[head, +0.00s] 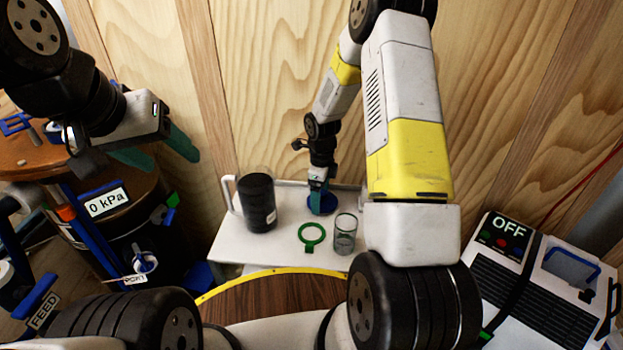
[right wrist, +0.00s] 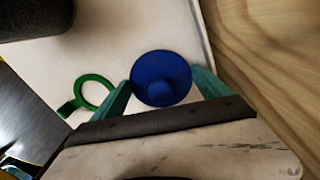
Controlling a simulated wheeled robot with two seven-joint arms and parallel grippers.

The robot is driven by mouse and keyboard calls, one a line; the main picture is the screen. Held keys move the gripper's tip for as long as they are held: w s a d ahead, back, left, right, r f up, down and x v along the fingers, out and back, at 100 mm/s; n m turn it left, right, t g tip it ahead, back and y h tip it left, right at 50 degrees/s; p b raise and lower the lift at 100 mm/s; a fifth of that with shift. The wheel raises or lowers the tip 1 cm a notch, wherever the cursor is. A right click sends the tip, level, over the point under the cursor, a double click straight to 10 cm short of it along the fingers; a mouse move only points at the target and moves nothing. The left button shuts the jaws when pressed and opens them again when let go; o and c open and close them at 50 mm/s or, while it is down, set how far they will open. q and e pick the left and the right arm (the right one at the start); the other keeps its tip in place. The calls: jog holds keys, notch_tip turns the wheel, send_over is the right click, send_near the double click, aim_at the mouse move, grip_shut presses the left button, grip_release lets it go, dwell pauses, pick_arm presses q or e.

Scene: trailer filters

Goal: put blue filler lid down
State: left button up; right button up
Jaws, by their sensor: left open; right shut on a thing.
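The blue filler lid (head: 323,204) is at the back of the white tray (head: 285,262) in the head view. It is a round blue disc with a knob, seen from above in the right wrist view (right wrist: 161,78). My right gripper (head: 318,197) points down with its green fingers on both sides of the lid, shut on it. Whether the lid touches the tray I cannot tell. My left gripper (head: 160,152) is open and empty at the left, near the brown-topped drum, well away from the tray.
On the tray stand a black cylinder (head: 257,202), a green ring with a tab (head: 312,235) and a clear glass (head: 344,236). A drum (head: 133,205) with a "0 kPa" sign is at left, a machine marked OFF (head: 537,290) at right. A wooden wall closes the back.

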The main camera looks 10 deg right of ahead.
jog(key=shift+f, duration=0.3)
jog(key=o, duration=1.2)
jog(key=shift+f, duration=0.15)
